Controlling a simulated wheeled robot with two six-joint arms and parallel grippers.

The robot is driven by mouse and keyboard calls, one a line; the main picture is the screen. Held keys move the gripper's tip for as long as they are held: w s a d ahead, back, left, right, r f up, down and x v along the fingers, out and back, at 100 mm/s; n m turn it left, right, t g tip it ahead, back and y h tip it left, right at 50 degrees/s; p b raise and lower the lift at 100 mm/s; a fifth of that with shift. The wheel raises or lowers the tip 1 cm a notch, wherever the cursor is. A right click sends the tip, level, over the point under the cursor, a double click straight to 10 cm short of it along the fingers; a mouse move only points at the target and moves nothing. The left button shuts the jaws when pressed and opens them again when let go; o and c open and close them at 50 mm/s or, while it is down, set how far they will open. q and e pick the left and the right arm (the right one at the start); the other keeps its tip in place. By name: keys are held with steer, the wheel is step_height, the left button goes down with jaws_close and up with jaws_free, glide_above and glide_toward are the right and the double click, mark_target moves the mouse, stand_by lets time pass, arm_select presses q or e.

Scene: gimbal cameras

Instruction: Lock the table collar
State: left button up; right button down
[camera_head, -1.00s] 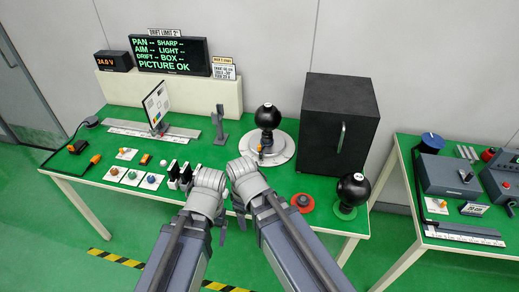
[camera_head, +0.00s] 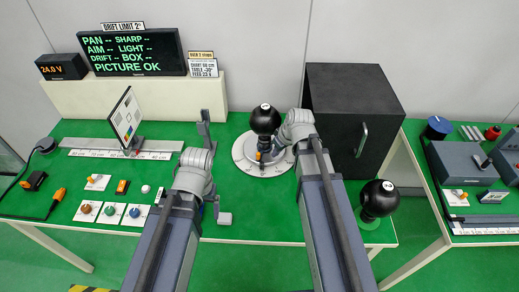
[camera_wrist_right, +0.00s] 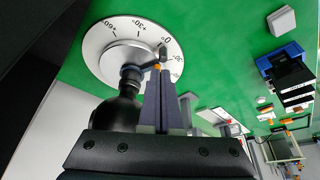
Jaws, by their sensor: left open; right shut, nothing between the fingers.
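A black ball-shaped gimbal camera (camera_head: 265,118) stands on a white round table dial (camera_head: 242,161) at the back middle of the green bench. Its dark collar has a small orange-tipped lever (camera_head: 258,156). In the right wrist view the dial (camera_wrist_right: 98,38) shows degree marks, with the orange tip (camera_wrist_right: 157,67) near the 0 mark. My right gripper (camera_head: 281,151) is shut and empty at the dial's right side. In the wrist view its fingertips (camera_wrist_right: 160,76) are close to the orange tip; I cannot tell whether they touch. My left gripper (camera_head: 217,211) is open, low over the bench's front edge.
A black box (camera_head: 340,100) stands close right of the dial. A second black ball camera (camera_head: 379,199) stands at the front right. A test chart (camera_head: 127,118) on a ruler, a grey post (camera_head: 205,128) and several buttons lie left. The display (camera_head: 135,52) reads "PICTURE OK".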

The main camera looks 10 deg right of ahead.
stand_by(0.3)
arm_select(q)
steer(key=shift+w, duration=0.1)
arm_select(e)
steer(key=shift+w, duration=0.1)
arm_select(q)
step_height(320, 180, down, 10)
steer(key=b, duration=0.9)
steer(key=shift+r+b, duration=0.2)
steer(key=shift+b, duration=0.1)
arm_select(e)
glide_toward(258, 160)
steer(key=f, duration=0.1)
steer(key=s+d+f, duration=0.1)
steer(key=f, duration=0.1)
steer(key=s+f, duration=0.1)
steer(key=shift+s+d+f, duration=0.25)
steer(key=shift+d+f, duration=0.05)
arm_select(q)
steer(key=shift+r, duration=0.2)
arm_select(e)
steer(key=w, duration=0.1)
steer(key=w+a, duration=0.1)
steer(key=w, duration=0.1)
steer(key=shift+w+a+r, duration=0.15)
steer(key=shift+w+r, duration=0.05)
steer(key=shift+w+a, duration=0.15)
steer(key=shift+w, duration=0.05)
steer(key=shift+a, duration=0.15)
